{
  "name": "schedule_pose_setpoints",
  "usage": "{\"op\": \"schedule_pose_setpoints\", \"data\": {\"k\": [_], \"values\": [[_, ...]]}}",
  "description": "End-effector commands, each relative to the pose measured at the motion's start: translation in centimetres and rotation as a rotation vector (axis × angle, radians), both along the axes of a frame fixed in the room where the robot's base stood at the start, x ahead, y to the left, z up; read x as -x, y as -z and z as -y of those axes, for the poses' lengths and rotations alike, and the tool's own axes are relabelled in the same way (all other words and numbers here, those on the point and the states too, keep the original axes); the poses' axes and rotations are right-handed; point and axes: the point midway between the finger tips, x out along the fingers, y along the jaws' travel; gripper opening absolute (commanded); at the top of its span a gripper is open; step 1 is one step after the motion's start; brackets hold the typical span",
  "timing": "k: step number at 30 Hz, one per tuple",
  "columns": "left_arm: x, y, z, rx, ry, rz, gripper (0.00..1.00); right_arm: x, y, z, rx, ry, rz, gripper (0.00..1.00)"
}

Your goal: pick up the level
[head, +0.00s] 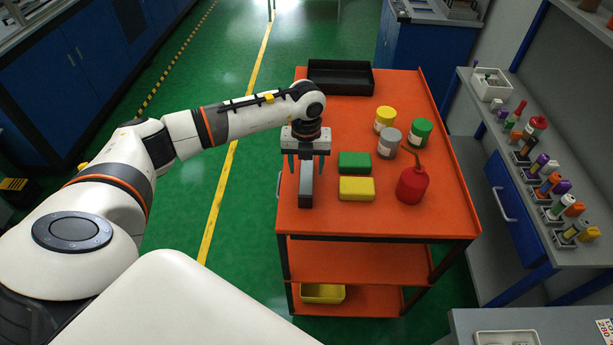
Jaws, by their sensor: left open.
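The level appears to be the grey bar (306,187) lying on the orange cart top near its left edge, pointing toward me. My left gripper (306,166) is over its far part, with the teal fingers apart, one to each side of the bar. The gripper is open. The gripper body hides the far end of the bar. I cannot tell whether the fingers touch it. My right gripper is not in view.
On the orange cart (420,222), right of the bar, are a green block (354,162), a yellow block (357,188), a red oil can (412,186) and yellow (384,119), grey (389,144) and green (420,132) cans. A black tray (341,78) sits at the back.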

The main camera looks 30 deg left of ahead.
Motion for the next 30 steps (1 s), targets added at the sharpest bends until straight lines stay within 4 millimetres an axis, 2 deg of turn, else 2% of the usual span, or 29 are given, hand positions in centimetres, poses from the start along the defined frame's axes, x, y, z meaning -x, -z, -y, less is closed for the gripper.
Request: {"op": "schedule_pose_setpoints", "data": {"k": [4,9,17,20,27,30], "values": [[-0.1,1.9,0.0,0.001,-0.001,-0.007,0.56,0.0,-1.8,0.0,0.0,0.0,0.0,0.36],[-0.2,4.2,0.0,0.002,0.001,-0.003,0.56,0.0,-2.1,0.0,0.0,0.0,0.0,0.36],[-0.3,4.6,-0.1,0.002,0.001,0.001,0.56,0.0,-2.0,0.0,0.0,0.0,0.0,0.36],[-0.3,4.6,-0.1,0.001,0.001,0.001,0.43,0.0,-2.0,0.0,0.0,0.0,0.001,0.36],[-0.3,4.5,-0.1,0.002,0.001,0.001,0.04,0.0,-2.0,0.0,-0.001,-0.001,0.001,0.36],[-0.3,4.5,-0.1,0.002,0.001,0.001,0.02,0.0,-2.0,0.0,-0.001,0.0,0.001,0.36]]}}
